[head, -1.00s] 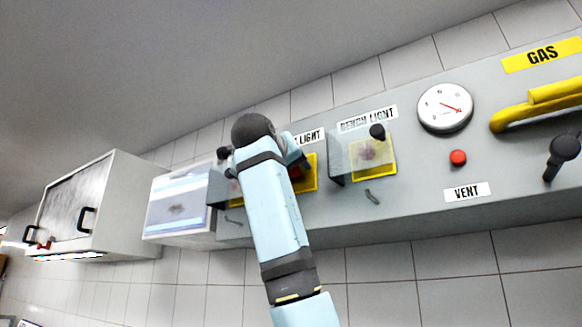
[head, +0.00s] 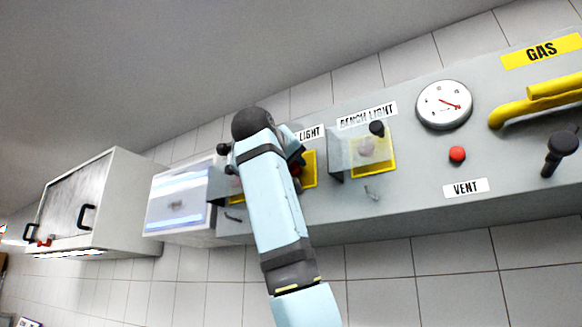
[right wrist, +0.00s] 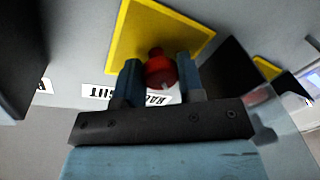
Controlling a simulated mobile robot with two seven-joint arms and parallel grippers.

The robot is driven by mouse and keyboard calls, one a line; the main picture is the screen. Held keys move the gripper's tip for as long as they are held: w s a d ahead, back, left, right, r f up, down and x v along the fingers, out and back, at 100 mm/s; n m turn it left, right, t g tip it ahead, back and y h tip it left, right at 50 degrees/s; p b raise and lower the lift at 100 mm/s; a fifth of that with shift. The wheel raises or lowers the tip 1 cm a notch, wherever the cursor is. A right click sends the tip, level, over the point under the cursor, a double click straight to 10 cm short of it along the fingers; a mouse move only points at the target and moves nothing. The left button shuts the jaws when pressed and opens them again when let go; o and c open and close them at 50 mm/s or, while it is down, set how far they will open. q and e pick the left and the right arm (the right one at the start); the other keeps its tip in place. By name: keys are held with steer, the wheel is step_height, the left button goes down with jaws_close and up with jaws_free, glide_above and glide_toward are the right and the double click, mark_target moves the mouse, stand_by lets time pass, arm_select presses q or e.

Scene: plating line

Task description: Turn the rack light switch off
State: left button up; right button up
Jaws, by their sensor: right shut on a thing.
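The rack light switch is a red knob (right wrist: 160,72) on a yellow plate (right wrist: 150,30). Its label (right wrist: 128,96) shows upside down and partly covered in the right wrist view. My right gripper (right wrist: 158,64) is shut on the red knob, one finger at each side. In the head view my right arm hides most of this switch; part of its yellow plate (head: 310,170) shows beside the gripper. Whether the knob is turned is hard to tell. My left gripper is not in view.
To the right is the bench light switch with a clear cover and black knob (head: 377,128). Further right are a gauge (head: 444,105), a red button (head: 457,154) and yellow gas pipes (head: 535,108). A lit box (head: 178,205) and a cabinet (head: 110,200) stand left.

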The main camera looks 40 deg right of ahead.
steer(key=n, duration=0.4)
steer(key=shift+f+b, duration=0.1)
steer(key=shift+b, duration=0.25)
steer(key=shift+w+n+g+b, duration=0.15)
steer(key=shift+n+g, duration=0.15)
steer(key=shift+n, duration=0.6)
steer(key=shift+n+g+b, duration=0.15)
steer(key=shift+n+g, duration=0.15)
steer(key=shift+n, duration=0.6)
steer(key=shift+y, duration=0.3)
steer(key=o, duration=0.7)
steer(key=shift+o, duration=0.9)
